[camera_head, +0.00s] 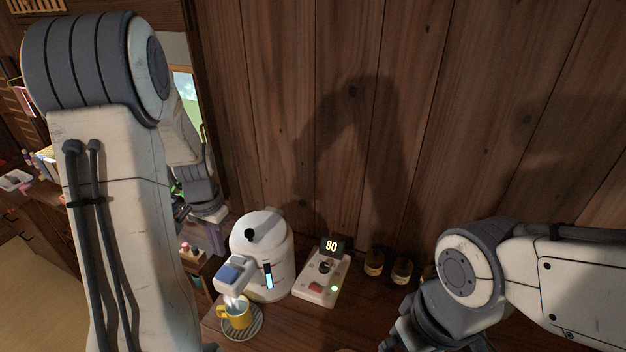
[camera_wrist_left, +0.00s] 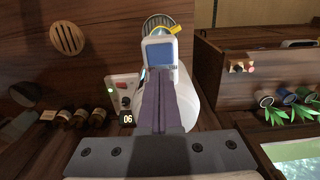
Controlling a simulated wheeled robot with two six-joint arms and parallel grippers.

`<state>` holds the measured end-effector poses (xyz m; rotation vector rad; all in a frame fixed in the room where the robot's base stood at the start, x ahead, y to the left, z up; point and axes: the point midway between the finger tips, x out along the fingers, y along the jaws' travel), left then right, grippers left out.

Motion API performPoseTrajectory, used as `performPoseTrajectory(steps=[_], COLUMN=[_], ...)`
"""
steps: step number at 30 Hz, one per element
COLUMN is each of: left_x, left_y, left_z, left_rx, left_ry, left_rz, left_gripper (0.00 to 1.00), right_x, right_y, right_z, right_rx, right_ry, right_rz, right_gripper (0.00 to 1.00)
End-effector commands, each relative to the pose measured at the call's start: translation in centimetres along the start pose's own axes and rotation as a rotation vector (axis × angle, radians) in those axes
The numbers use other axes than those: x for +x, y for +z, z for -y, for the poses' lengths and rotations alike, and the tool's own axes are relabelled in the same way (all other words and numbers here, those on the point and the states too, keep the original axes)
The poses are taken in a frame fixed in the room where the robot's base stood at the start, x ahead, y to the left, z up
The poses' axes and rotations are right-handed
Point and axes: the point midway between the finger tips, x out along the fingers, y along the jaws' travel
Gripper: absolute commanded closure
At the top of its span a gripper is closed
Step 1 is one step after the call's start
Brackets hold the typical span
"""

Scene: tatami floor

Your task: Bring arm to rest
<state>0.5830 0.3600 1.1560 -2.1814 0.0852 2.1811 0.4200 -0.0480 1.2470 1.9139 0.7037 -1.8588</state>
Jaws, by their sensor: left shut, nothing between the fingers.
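My left arm fills the left side of the head view, and its gripper (camera_head: 216,238) hangs in the air left of the white water dispenser (camera_head: 262,243). In the left wrist view the fingers of the left gripper (camera_wrist_left: 160,85) are shut together with nothing between them, in front of the dispenser, which they partly hide. My right arm comes in from the right in the head view. Its dark wrist reaches the bottom edge, and its fingertips are not visible. A yellow mug (camera_head: 235,318) stands under the dispenser's spout on a round striped coaster (camera_head: 256,325).
A white control panel (camera_head: 318,284) with a display reading 90 stands right of the dispenser. Small jars (camera_head: 402,270) line the wooden wall. A low shelf (camera_wrist_left: 235,85) with small items is beside the dispenser in the left wrist view. Green plants (camera_wrist_left: 290,113) stand farther right.

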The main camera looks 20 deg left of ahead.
Motion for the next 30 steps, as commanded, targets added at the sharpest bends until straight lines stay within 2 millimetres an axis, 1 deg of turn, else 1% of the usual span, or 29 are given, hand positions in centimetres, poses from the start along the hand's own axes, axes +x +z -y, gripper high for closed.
performPoseTrajectory(steps=[2, 5, 8, 9, 11, 12, 14, 15, 17, 18, 19, 21, 24, 27, 30], left_x=[0.0, 0.1, -0.1, -0.2, -0.3, -0.3, -0.3, -0.3, -0.1, 0.1, 0.2, 0.5, 1.0, 1.2, 1.3], left_y=[0.0, -0.7, -1.5, -1.6, -1.3, -0.8, 0.3, 1.2, 3.0, 4.3, 5.3, 7.7, 10.6, 12.6, 13.6], left_z=[0.0, -2.2, -6.8, -9.2, -13.1, -15.5, -19.0, -21.1, -24.1, -25.8, -26.9, -29.1, -31.0, -31.9, -32.3], left_rx=[0.000, 0.032, 0.095, 0.127, 0.178, 0.211, 0.261, 0.293, 0.342, 0.375, 0.397, 0.446, 0.502, 0.538, 0.555], left_ry=[0.000, 0.000, 0.002, 0.005, 0.010, 0.013, 0.021, 0.027, 0.037, 0.043, 0.048, 0.059, 0.072, 0.081, 0.085], left_rz=[0.000, -0.005, -0.015, -0.020, -0.026, -0.031, -0.035, -0.039, -0.041, -0.043, -0.043, -0.043, -0.039, -0.035, -0.033], left_gripper=[1.00, 1.00, 1.00, 1.00, 1.00, 1.00, 1.00, 1.00, 1.00, 1.00, 1.00, 1.00, 1.00, 1.00, 1.00], right_x=[0.0, 0.8, 2.2, 2.9, 3.9, 4.5, 5.5, 6.1, 7.0, 7.6, 8.0, 8.8, 9.7, 10.2, 10.3], right_y=[0.0, 0.0, 0.1, 0.1, 0.2, 0.2, 0.3, 0.3, 0.4, 0.4, 0.4, 0.5, 0.5, 0.5, 0.6], right_z=[0.0, -0.1, -0.2, -0.2, -0.3, -0.3, -0.4, -0.4, -0.5, -0.6, -0.6, -0.6, -0.7, -0.7, -0.8], right_rx=[-0.011, -0.011, -0.010, -0.009, -0.008, -0.007, -0.006, -0.006, -0.005, -0.004, -0.004, -0.003, -0.002, -0.001, -0.001], right_ry=[0.000, 0.000, 0.000, 0.000, 0.000, 0.000, 0.000, 0.000, 0.000, 0.000, 0.000, 0.000, 0.000, 0.000, 0.000], right_rz=[0.000, 0.000, 0.000, 0.000, 0.000, 0.000, 0.000, 0.000, 0.000, 0.000, 0.000, 0.000, 0.000, 0.000, 0.000], right_gripper=[0.00, 0.00, 0.00, 0.00, 0.00, 0.00, 0.00, 0.00, 0.00, 0.00, 0.00, 0.00, 0.00, 0.00, 0.00])
